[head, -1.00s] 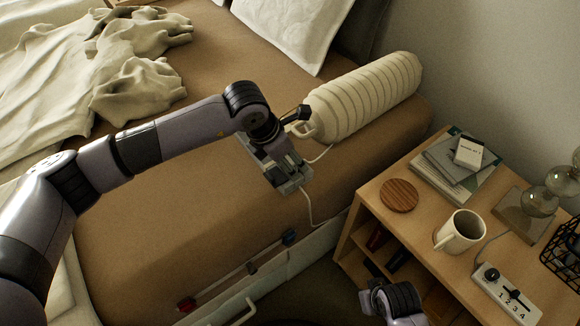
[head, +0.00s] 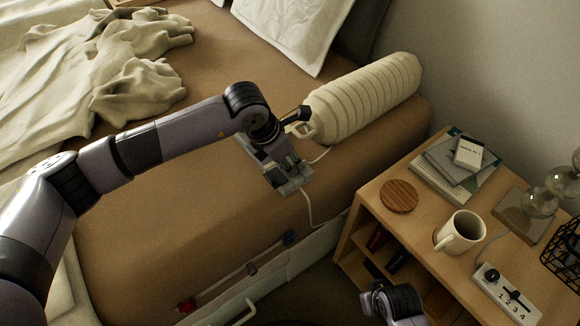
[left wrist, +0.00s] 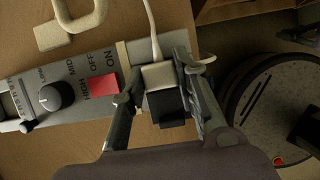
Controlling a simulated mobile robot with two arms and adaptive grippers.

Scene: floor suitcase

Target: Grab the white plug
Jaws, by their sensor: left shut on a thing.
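The white plug (left wrist: 158,75) shows between my left fingers in the left wrist view, with a white cord (left wrist: 152,25) running up from it. My left gripper (left wrist: 155,85) is shut on it. A black block (left wrist: 170,108) lies just below the plug, partly between the fingers. In the head view my left gripper (head: 286,172) is over the bed's near right edge, and the cord (head: 307,205) hangs beside it. The plug is hard to make out there. Part of my right arm shows at the bottom; its gripper jaws cannot be seen.
A grey control panel (left wrist: 70,92) with a knob and a red switch is beside the plug. A cream ribbed cylinder (head: 370,92) lies on the bed (head: 215,215). The wooden nightstand (head: 415,226) holds a mug (head: 460,232), books, a coaster and a numbered strip (head: 506,294).

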